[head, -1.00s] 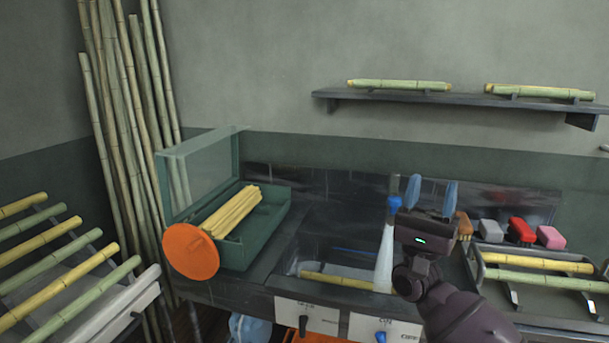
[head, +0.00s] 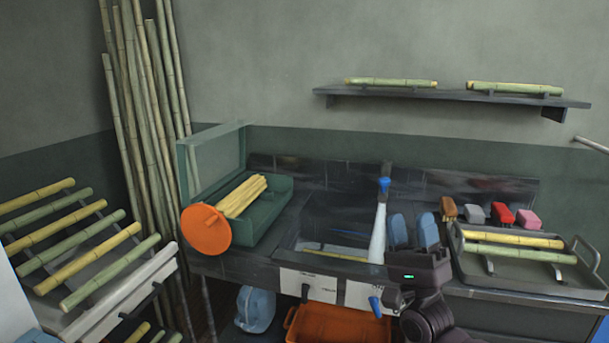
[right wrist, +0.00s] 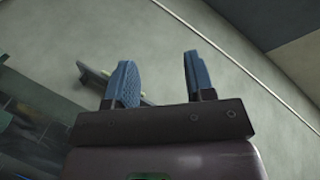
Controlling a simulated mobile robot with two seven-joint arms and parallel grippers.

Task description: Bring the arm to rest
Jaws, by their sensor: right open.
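My right gripper (head: 413,231) stands upright in front of the counter in the head view, its two blue fingers apart with nothing between them. It is just right of the white and blue faucet (head: 379,230) and left of the tray with cane pieces. In the right wrist view the two fingers (right wrist: 157,80) are spread and empty, with grey wall and a blurred shelf (right wrist: 115,85) behind them. My left gripper is not in view.
A sink (head: 336,251) is left of the gripper. A green box (head: 265,213) of yellow cane with an orange disc (head: 206,230) is farther left. A grey tray (head: 535,282) is at right, with several brushes (head: 502,214) behind. A cane rack (head: 90,255) stands at far left. An orange crate (head: 340,328) is below.

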